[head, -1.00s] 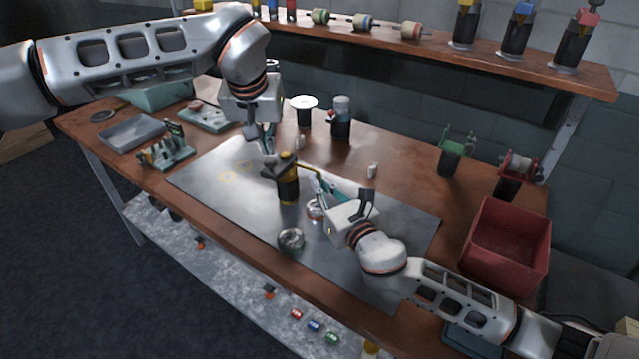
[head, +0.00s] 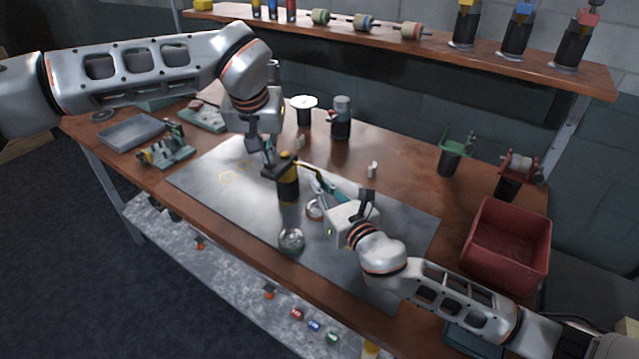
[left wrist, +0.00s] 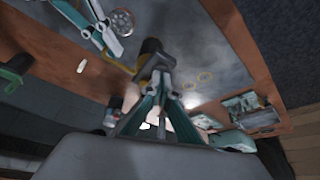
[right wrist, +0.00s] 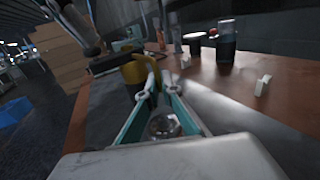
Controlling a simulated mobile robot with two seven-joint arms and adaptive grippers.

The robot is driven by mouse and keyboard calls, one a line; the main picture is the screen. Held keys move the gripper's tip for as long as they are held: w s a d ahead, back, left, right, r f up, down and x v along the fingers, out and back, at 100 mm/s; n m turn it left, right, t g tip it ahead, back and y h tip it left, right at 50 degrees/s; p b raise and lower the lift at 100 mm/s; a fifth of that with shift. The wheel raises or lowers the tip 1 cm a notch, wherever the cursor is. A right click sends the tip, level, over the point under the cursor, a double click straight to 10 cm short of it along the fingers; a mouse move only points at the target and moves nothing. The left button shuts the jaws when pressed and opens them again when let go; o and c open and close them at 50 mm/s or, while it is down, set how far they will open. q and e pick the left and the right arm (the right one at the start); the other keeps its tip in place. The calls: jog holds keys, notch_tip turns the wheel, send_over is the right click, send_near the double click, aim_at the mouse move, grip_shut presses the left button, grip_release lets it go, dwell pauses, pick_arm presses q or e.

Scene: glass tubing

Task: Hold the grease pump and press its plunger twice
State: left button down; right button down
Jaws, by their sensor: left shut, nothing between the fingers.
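The grease pump (head: 288,188) stands upright on the grey metal mat, dark-bodied with a yellow top and a yellow handle on its right side. My right gripper (head: 314,178) reaches it from the right; in the right wrist view its teal fingers (right wrist: 152,88) close on the pump's handle side. The exact contact is partly hidden. My left gripper (head: 270,160) is shut and empty, pointing down just beside and above the pump's top. In the left wrist view its closed tips (left wrist: 163,68) overlap the dark pump top (left wrist: 150,50); I cannot tell whether they touch.
The metal mat (head: 215,185) has free room left of the pump. A round glass piece (head: 291,240) lies in front of it. Behind stand a white-topped spool (head: 304,108) and a dark jar (head: 341,118). A red bin (head: 508,245) is at the right, a grey tray (head: 130,132) at the left.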

pick_arm(q)
jog(key=shift+f, duration=0.2)
jog(key=shift+r, duration=0.8)
jog(key=shift+f, duration=0.8)
jog(key=shift+r, duration=0.2)
dwell(0.3)
jog(key=shift+r, duration=0.6)
